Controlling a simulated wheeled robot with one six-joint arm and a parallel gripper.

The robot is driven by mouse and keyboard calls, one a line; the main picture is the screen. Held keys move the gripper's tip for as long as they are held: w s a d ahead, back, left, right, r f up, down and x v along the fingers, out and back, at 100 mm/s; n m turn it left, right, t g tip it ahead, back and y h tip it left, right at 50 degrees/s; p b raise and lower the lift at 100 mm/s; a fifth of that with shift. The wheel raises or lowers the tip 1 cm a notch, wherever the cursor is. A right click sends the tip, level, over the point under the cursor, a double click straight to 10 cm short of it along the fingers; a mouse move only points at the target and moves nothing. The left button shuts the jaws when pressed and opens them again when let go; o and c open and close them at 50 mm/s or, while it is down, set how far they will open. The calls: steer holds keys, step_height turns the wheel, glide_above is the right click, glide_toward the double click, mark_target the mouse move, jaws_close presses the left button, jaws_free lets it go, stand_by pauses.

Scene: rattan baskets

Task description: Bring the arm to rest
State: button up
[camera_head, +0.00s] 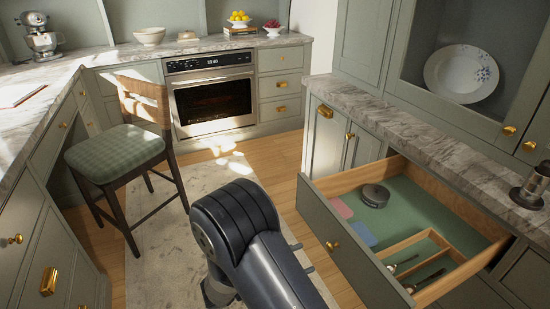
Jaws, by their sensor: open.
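My dark arm rises from the bottom centre of the head view, its rounded joint in front of the rug. My gripper (302,257) is mostly hidden behind the arm. Only two small grey fingertips show at the arm's right side, apart from each other, with nothing seen between them. They appear over the floor, left of the open drawer.
An open drawer (337,218) juts out at right, holding a round dark object (375,195), pink and blue items, and utensils in a wooden divider. A chair (115,156) stands left on the rug (165,255). An oven (213,103) is behind. Counters flank both sides.

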mark_target(328, 249)
steer(key=x, duration=0.8)
steer(key=shift+w+d, duration=0.15)
steer(key=shift+d, duration=0.25)
